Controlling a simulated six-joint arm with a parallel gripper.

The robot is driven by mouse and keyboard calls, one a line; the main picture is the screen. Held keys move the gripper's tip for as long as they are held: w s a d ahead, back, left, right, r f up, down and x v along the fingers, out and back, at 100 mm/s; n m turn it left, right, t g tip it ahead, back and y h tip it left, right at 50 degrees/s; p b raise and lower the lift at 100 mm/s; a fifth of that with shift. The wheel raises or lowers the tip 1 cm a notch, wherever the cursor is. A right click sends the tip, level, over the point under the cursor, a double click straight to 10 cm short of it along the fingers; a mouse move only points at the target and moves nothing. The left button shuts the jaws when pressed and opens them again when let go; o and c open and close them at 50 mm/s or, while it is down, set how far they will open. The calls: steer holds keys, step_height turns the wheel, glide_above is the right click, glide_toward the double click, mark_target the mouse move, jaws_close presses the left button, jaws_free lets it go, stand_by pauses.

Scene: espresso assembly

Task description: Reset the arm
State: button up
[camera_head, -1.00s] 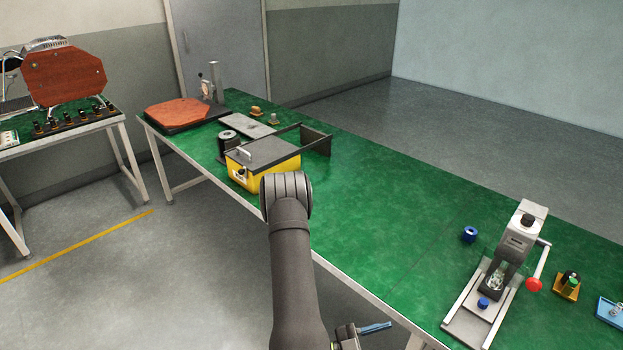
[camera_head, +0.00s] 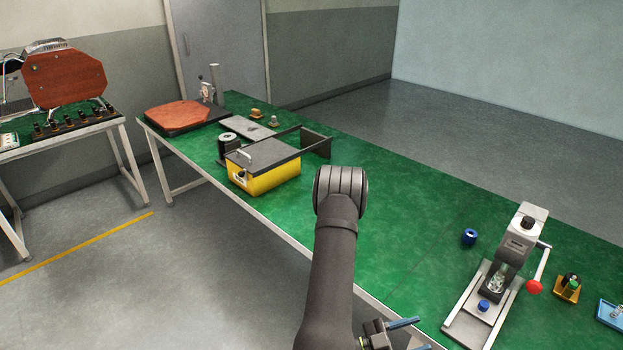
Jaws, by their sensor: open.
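My arm rises from the bottom edge, with its dark rounded elbow in front of the green table (camera_head: 415,215). My gripper (camera_head: 424,333) shows only in part at the bottom edge, right of the arm. Its two bluish fingers point right and stand apart, open, with nothing seen between them. The lower finger is cut by the picture edge. The gripper appears near the table's front edge, apart from the objects on it.
A yellow box (camera_head: 265,180) with a dark lid stands left of my elbow. A lever press (camera_head: 510,255) with a red knob stands at the right, near a blue ring (camera_head: 469,237) and a blue tray (camera_head: 611,313). The table's middle is clear.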

steer(key=x, duration=0.9)
steer(key=shift+d, duration=0.2)
steer(key=shift+o, duration=0.2)
steer(key=o, duration=1.1)
steer(key=shift+c, duration=0.2)
steer(key=s+d+r+n+t+y, duration=0.35)
steer(key=s+d+r+t, duration=0.45)
steer(key=d, duration=0.3)
steer(key=shift+s+a+r+n+t+y, duration=1.9)
steer(key=shift+s+a+r+n+y, duration=0.7)
steer(key=shift+s+a+n+y, duration=1.35)
steer(key=w+d+h, duration=0.1)
steer(key=w+d, duration=0.3)
steer(key=w, duration=0.1)
steer(key=shift+w, duration=0.4)
